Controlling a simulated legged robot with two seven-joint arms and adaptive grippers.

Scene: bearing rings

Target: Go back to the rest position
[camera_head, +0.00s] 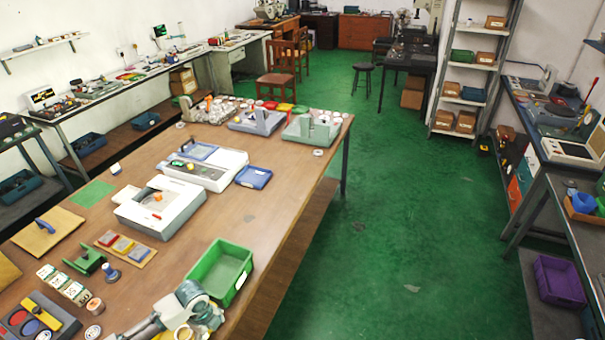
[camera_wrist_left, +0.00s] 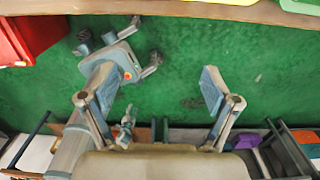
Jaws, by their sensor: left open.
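In the left wrist view my left gripper (camera_wrist_left: 156,95) is open. Its two fingers stand wide apart with nothing between them, above the green floor (camera_wrist_left: 190,50). In the head view a grey arm link of mine (camera_head: 188,296) reaches over the near part of the brown table (camera_head: 285,225), in front of the green bin (camera_head: 222,268). No fingertips can be made out there. I do not see my right gripper in either view.
The table holds grey-white machines (camera_head: 160,205), a blue tray (camera_head: 254,177), small coloured pads and several rings. Open green floor (camera_head: 400,240) lies right of the table. A shelf with a purple bin (camera_head: 559,281) stands along the right. A red bin (camera_wrist_left: 30,38) shows in the left wrist view.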

